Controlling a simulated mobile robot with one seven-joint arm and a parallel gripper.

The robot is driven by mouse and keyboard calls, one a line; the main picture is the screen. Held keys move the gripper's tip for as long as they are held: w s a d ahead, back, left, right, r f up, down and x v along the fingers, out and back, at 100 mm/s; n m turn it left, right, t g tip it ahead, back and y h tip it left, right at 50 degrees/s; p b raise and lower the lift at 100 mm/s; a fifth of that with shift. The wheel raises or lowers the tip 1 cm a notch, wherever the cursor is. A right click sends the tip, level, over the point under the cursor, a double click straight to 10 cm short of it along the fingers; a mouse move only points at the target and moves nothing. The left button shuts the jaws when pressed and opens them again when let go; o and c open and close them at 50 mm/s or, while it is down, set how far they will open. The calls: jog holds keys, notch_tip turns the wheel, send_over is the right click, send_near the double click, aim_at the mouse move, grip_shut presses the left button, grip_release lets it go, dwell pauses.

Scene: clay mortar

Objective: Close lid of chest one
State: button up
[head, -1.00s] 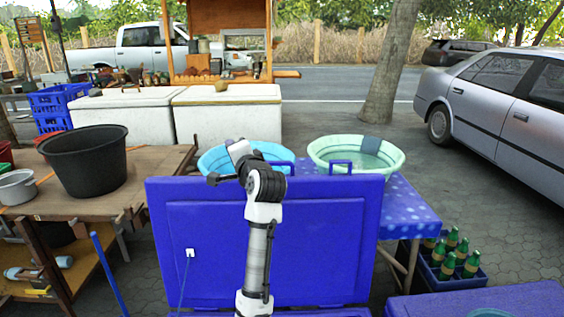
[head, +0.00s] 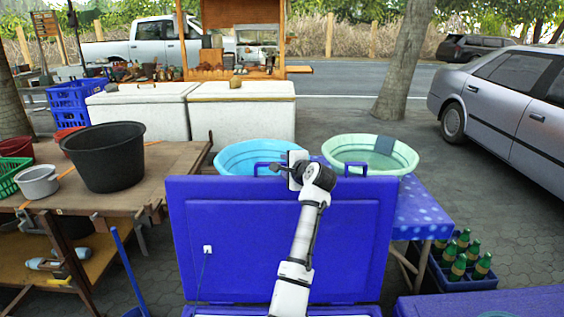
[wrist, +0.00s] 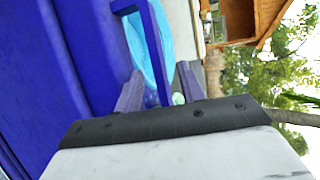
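A blue chest has its lid (head: 240,235) raised upright, and the lid fills the lower middle of the head view. Two blue handles stand on its top edge, a left one (head: 259,165) and a right one (head: 354,164). The chest's body (head: 200,311) shows only as a rim at the bottom. My gripper is at the lid's top edge, near the left handle. In the wrist view my gripper (wrist: 160,85) has its fingers apart, with a blue handle (wrist: 150,35) reaching down between them. I cannot tell whether they touch it.
A second blue chest (head: 490,303) is at the bottom right. Behind the lid are a blue basin (head: 240,157) and a green basin (head: 345,145) on a spotted table (head: 415,212). A wooden table (head: 80,195) with a black tub (head: 103,160) stands left. A bottle crate (head: 462,280) is right.

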jog(key=shift+x, duration=1.8)
grip_shut()
